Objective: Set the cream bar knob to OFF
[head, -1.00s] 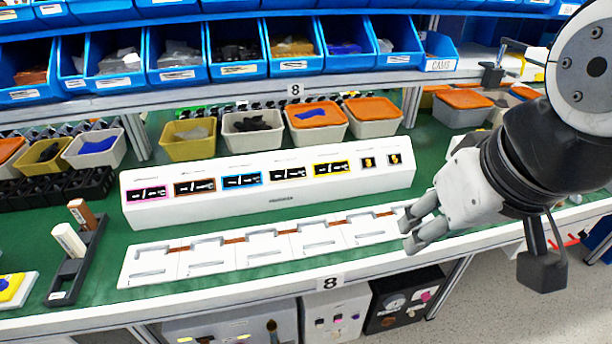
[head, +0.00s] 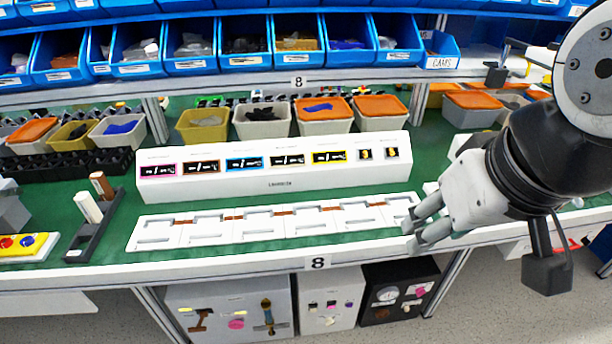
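I cannot tell for sure which knob is the cream bar knob. Under the bench, a white box (head: 345,283) carries small dark and pink knobs and a pale one (head: 331,321) low on its front. A black box (head: 380,328) beside it has round pale dials, a pink knob and a pale knob (head: 411,305). Their markings are too small to read. My gripper (head: 414,238) is at the right, over the bench's front edge, above and apart from these boxes. Its two grey fingers are spread, with nothing between them.
A grey box (head: 180,300) with brown, pink and blue fittings stands left of the white box. The green bench (head: 225,268) holds a white labelled console (head: 290,187) and a row of white trays (head: 155,241). Blue bins line the shelf behind. Floor shows at the lower right.

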